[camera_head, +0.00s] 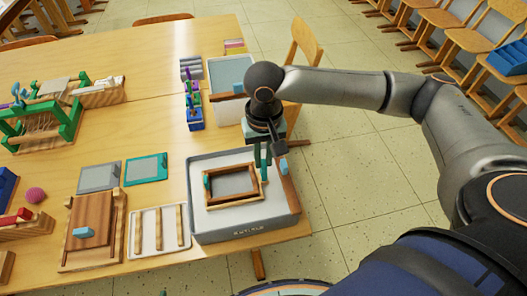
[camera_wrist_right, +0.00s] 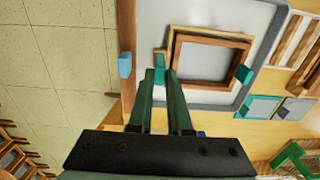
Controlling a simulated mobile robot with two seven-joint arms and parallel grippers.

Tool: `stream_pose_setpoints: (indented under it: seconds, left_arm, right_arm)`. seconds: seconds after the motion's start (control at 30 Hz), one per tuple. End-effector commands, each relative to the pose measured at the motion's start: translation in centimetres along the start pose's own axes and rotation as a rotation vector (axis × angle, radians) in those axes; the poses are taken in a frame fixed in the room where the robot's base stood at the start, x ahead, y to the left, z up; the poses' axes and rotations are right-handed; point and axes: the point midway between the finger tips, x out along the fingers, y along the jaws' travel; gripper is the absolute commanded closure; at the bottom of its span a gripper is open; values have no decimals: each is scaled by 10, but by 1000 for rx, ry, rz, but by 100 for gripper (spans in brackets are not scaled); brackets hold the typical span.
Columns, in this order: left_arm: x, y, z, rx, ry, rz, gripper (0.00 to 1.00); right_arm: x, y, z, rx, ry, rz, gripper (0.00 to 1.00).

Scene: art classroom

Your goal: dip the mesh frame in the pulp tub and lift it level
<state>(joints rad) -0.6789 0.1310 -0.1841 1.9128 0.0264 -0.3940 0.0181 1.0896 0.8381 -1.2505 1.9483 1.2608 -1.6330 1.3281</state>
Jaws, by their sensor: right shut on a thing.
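The mesh frame (camera_head: 208,202) is a brown wooden rectangle with grey mesh and teal tabs on two opposite sides. It is inside the pulp tub (camera_head: 204,237), a grey-rimmed tray with pale contents. My right gripper (camera_head: 262,168) comes down from above and is shut on the frame's right side. In the right wrist view its fingertips (camera_wrist_right: 160,78) meet at the near tab, and the mesh frame (camera_wrist_right: 212,37) extends beyond them over the tub (camera_wrist_right: 265,50). The frame looks roughly level. I cannot tell whether it touches the pulp. My left gripper is not in view.
A white tray with wooden strips (camera_head: 160,232) and a wooden press board (camera_head: 108,225) lie left of the tub. A teal-framed panel (camera_head: 147,169) and a grey panel (camera_head: 100,177) lie behind them. A blue caddy (camera_head: 195,120) stands farther back. The tub is near the table's right edge.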

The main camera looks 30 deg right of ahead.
Motion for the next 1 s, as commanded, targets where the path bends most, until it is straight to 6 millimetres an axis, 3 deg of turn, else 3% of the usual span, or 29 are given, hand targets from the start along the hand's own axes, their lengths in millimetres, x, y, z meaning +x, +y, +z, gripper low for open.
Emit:
stream_pose_setpoints:
  seconds: [0.53, 1.0]
  left_arm:
    - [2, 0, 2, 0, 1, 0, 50]
    - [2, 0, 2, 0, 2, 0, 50]
  right_arm:
    - [37, 0, 0, 0, 0, -1, 100]
    - [42, 0, 0, -1, 1, -1, 100]
